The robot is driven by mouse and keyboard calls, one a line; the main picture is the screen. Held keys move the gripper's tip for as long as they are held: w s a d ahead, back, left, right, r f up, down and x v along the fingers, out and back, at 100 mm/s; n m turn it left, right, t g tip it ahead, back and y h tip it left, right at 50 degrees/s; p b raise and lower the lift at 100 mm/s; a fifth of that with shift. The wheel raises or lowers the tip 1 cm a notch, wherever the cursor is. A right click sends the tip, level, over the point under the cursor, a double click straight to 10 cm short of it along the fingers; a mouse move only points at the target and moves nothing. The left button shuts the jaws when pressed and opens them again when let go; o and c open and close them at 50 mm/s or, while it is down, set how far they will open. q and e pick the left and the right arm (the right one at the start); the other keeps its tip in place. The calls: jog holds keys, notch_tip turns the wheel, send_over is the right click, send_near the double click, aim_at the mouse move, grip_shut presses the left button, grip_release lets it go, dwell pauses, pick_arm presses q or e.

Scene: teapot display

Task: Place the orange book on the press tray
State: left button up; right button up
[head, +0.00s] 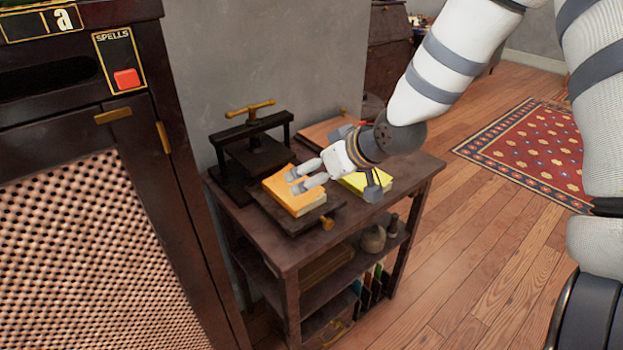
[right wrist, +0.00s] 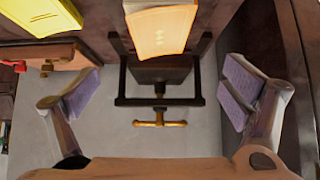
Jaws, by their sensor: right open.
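The orange book (head: 283,194) lies flat on the dark press tray (head: 334,203), in front of the black book press (head: 252,140). The tray has a brass knob at its front. My right gripper (head: 295,182) is over the book in the head view, its fingers spread. In the right wrist view the orange book (right wrist: 162,30) shows at the top, with the press frame below it. The wide-open fingers stand to either side with nothing gripped. I cannot tell whether a finger touches the book. My left gripper is not in view.
A yellow book (head: 354,182) lies to the right on the same table (head: 281,244), partly hidden by my gripper. A reddish-brown board (head: 318,131) is behind it. A cabinet with a perforated front (head: 90,240) stands close on the left.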

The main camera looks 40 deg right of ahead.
jog(key=s+a+f+g, duration=0.3)
jog(key=s+f, duration=0.5)
jog(key=f, duration=0.1)
jog(key=s+a+f+g, duration=0.3)
jog(key=s+a+f, duration=0.1)
jog(key=s+f, duration=0.55)
jog(key=s+a+f+g, duration=0.1)
jog(key=s+f+g, duration=0.1)
jog(key=s, duration=0.7)
jog(key=s+a+f+m+g, duration=0.1)
jog(key=s+f, duration=0.3)
jog(key=s, duration=0.5)
jog(key=shift+a+f+g+h, duration=0.25)
jog(key=shift+a+g+h, duration=0.05)
jog(key=shift+a+g, duration=0.45)
jog(key=shift+c, duration=0.3)
